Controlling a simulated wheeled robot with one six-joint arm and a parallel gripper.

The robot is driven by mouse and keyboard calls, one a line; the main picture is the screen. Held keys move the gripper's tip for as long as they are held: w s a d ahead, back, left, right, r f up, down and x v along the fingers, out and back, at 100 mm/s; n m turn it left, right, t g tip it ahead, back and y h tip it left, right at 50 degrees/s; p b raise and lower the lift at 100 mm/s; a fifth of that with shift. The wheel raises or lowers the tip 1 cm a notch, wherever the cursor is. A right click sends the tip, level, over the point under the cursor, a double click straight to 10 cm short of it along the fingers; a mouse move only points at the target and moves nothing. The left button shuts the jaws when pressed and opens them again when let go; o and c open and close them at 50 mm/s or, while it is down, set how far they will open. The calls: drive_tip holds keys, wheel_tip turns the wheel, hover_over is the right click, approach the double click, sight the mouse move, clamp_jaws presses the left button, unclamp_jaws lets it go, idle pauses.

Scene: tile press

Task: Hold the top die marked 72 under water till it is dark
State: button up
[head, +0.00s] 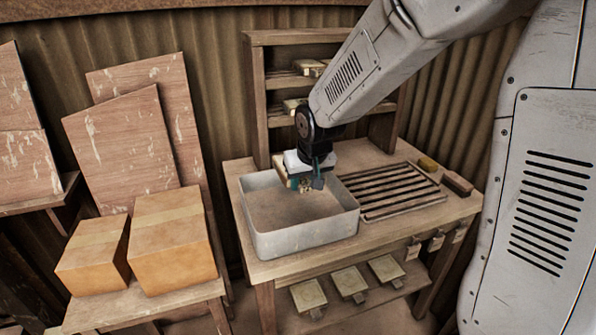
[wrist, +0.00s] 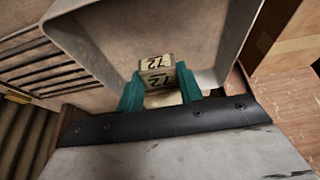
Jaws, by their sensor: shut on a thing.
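The top die (wrist: 155,64) shows in the wrist view as a pale block with a dark 72 on its label, seen upside down. My gripper (wrist: 158,80) has teal fingers shut on it, one on each side. In the head view my gripper (head: 306,184) points down over the back part of a grey metal tub (head: 305,240) on the bench. The die is mostly hidden by the fingers there. The tub's inside looks brown and even; I cannot tell the water level or whether the die touches it. The die's visible faces look pale, not dark.
A shelf unit (head: 258,100) with several blocks stands behind. More blocks lie on the lower shelf (head: 335,309). Cardboard boxes (head: 172,240) stand left.

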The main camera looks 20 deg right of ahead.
drive_tip(key=shift+f, duration=6.75)
idle(1.2)
